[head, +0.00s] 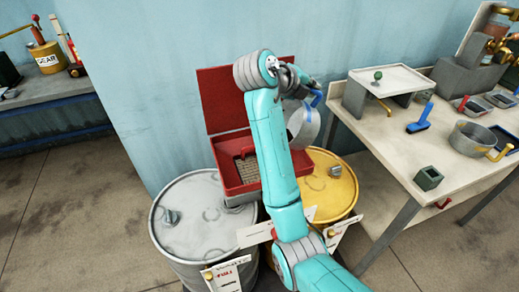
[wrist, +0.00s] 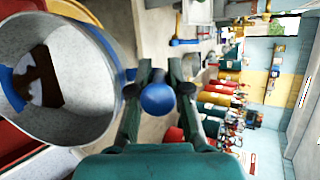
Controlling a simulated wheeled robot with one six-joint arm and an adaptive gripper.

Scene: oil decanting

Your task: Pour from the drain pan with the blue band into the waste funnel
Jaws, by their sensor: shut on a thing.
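My gripper (head: 304,84) is raised above the drums and shut on the blue handle (wrist: 157,99) of a grey drain pan (head: 302,128). In the wrist view the pan (wrist: 85,105) is at left, its round mouth facing the camera; it looks strongly tilted. Dark brown oil with pale reflections shows inside, and a bit of blue shows at the left edge. The red waste funnel (head: 228,178), a square box with a grate and a raised lid, is left of and below the pan. My arm hides part of the funnel. I cannot tell whether oil is flowing.
A grey drum (head: 200,225) and a yellow drum (head: 335,180) stand by the funnel, with paper signs in front. At right, a bench (head: 385,148) holds another pan (head: 468,140) with a yellow handle, a blue brush (head: 418,125) and a small green box (head: 428,178).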

